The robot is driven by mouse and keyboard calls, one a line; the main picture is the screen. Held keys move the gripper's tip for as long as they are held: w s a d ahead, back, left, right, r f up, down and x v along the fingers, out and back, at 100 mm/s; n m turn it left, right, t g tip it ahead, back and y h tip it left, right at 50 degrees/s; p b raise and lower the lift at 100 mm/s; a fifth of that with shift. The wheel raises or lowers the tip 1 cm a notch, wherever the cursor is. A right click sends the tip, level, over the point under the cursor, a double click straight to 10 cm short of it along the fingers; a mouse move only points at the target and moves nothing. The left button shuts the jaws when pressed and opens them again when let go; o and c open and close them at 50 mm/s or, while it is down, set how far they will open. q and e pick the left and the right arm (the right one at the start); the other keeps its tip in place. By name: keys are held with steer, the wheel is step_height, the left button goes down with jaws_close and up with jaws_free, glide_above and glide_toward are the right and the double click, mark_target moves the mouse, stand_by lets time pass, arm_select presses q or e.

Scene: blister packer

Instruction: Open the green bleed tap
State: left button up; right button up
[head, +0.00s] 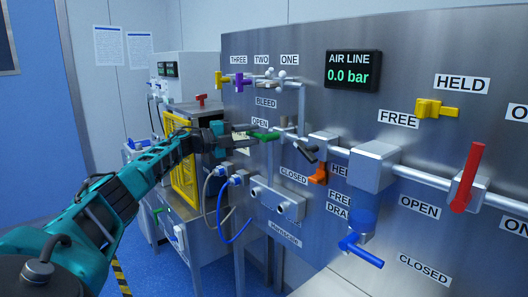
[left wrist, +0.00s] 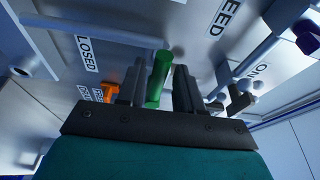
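The green bleed tap handle (head: 264,136) is on the steel panel, below the BLEED and OPEN labels. It lies roughly level, with the CLOSED label lower right. My left gripper (head: 240,133) is at its left end. In the left wrist view the green handle (left wrist: 158,80) shows between the two fingers of my left gripper (left wrist: 158,88). The fingers are open, with gaps visible on both sides of the handle. The tap's pivot is hard to make out. My right gripper is not in view.
A black lever (head: 305,152) and an orange lever (head: 319,174) are close to the right of the green handle. Yellow (head: 221,79) and purple (head: 240,83) handles are above. The air line display (head: 352,71) reads 0.0 bar. Cables hang below the gripper.

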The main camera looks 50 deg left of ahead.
arm_select(q)
steer(key=shift+o, duration=0.7)
steer(key=b+v, duration=0.7)
steer(key=v, duration=0.2)
steer(key=shift+b, duration=0.35)
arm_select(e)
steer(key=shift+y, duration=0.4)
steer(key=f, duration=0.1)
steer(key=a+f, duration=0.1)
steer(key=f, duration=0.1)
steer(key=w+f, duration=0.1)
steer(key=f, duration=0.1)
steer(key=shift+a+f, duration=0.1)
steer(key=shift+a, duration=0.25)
arm_select(q)
steer(key=shift+s, duration=0.1)
